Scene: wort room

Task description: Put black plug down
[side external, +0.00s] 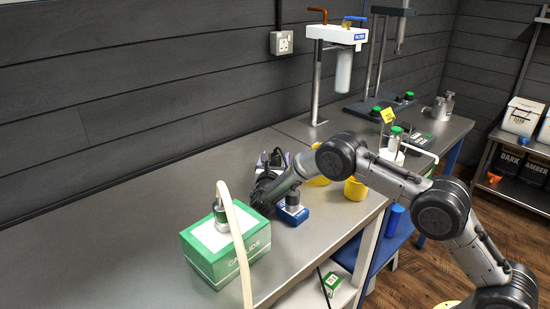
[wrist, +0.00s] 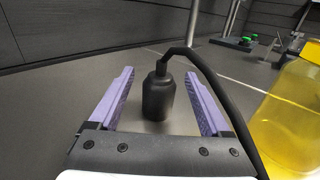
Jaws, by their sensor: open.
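In the wrist view the black plug (wrist: 158,95) appears upright on the grey worktop (wrist: 60,120), between my gripper's two purple fingers (wrist: 160,76). The fingers are spread, with a visible gap on each side of the plug. A black cable (wrist: 205,72) leaves the plug's top, bends right and runs down past the right finger. In the side external view my gripper (side external: 272,158) is low over the worktop near the wall side. I cannot make out the plug there; my arm seems to cover it.
A green-and-white box (side external: 225,250) with a pale hose (side external: 238,240) stands front left. A blue-based device (side external: 292,213) sits close to my wrist. A yellow container (side external: 355,189) stands right of my arm; a filter stand (side external: 316,80) is behind. The worktop's left side is clear.

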